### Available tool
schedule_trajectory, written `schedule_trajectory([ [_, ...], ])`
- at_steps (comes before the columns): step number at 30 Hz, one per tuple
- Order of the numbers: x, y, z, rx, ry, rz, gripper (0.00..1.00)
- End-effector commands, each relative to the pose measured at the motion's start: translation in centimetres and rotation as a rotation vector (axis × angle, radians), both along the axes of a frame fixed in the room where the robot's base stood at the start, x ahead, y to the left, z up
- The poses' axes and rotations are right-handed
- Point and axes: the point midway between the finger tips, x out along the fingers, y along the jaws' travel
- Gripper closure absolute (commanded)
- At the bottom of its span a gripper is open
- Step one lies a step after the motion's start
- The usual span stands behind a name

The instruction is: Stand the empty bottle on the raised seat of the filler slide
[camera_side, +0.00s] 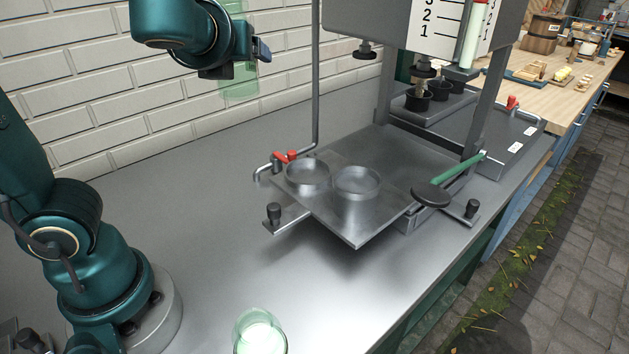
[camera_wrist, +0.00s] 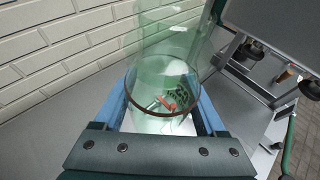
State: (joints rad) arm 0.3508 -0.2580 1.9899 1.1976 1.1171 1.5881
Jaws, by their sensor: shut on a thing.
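The empty bottle is clear green glass (camera_side: 238,86), held upright high over the bench at the upper left. My gripper (camera_side: 258,50) is shut around it. In the wrist view the bottle (camera_wrist: 170,40) fills the space between the blue fingers of my gripper (camera_wrist: 168,108), and a brown ring runs around it. The filler slide is a metal plate (camera_side: 352,228) in the middle of the bench. It bears two shallow round metal seats, a left one (camera_side: 308,188) and a right one (camera_side: 358,194). Both look empty. The bottle is well above and left of them.
A green glass vessel (camera_side: 244,330) stands at the front edge of the picture. A bent pipe with a red-handled tap (camera_side: 285,157) rises beside the left seat. The filler housing (camera_side: 395,18) overhangs the back. A green lever (camera_side: 460,168) is at right.

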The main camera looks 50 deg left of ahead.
Motion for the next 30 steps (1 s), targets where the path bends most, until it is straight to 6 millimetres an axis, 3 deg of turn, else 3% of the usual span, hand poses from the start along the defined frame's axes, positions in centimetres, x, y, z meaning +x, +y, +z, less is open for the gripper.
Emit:
schedule_trajectory([
  [9, 7.2, -8.3, 0.0, -0.002, 0.002, -0.334, 1.00],
  [18, 10.8, -14.9, -0.2, 0.002, -0.009, -0.565, 1.00],
  [21, 11.3, -16.2, -0.7, 0.006, -0.009, -0.607, 1.00],
  [30, 11.2, -16.0, -4.0, 0.007, -0.006, -0.601, 1.00],
])
